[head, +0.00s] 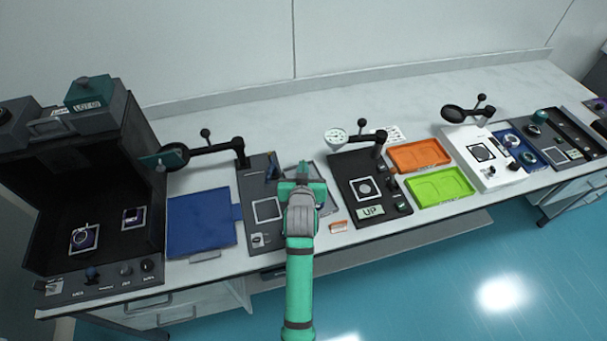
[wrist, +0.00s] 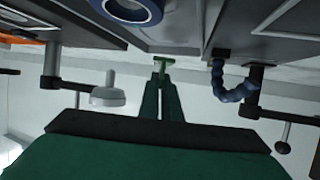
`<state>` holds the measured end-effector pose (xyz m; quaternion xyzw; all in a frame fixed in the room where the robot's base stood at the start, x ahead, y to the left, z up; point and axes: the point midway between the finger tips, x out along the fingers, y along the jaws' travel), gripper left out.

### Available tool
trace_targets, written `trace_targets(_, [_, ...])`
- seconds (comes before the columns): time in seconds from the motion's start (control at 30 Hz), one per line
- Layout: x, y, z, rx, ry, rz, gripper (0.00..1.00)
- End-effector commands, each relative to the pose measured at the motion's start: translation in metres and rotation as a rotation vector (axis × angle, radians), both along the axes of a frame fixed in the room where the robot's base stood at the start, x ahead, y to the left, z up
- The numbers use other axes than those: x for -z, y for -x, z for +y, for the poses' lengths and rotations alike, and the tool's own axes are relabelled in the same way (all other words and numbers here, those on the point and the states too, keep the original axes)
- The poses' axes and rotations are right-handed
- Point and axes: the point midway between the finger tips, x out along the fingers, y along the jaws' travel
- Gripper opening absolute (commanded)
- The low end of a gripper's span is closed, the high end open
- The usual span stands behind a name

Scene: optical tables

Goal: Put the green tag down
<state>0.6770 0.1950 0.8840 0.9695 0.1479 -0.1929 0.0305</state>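My gripper (head: 303,180) is above the bench, over a small grey tray (head: 326,205) between two dark panels. In the wrist view, its two narrow fingers (wrist: 161,72) are close together on a small green piece at their tips, which looks like the green tag (wrist: 165,59). Only a thin edge of the tag shows, and it seems apart from the surface beyond. In the head view, my arm and gripper hide the tag. A pale green card marked "UP" (head: 370,211) lies on the black panel to the right.
A black panel (head: 345,179) with knobs and a gauge arm (head: 352,137) stands right of my gripper. A dark panel (head: 255,190) and blue mat (head: 202,222) are left. Orange (head: 418,154) and green trays (head: 438,188) lie right. A blue ring (wrist: 130,10) shows in the wrist view.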

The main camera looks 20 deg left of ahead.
Motion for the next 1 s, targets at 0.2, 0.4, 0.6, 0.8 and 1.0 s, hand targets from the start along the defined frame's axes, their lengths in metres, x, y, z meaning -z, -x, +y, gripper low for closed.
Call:
trace_targets(0.2, [0.014, -0.007, 0.001, -0.001, 0.0, 0.002, 0.0])
trace_targets(0.4, [0.038, -0.006, 0.001, -0.001, 0.0, 0.002, 0.0])
trace_targets(0.6, [0.039, -0.006, 0.001, -0.001, 0.0, 0.0, 0.0])
trace_targets(0.8, [0.041, -0.006, 0.001, -0.001, 0.0, 0.0, 0.09])
trace_targets(1.0, [0.041, -0.006, 0.001, -0.001, 0.0, 0.0, 0.23])
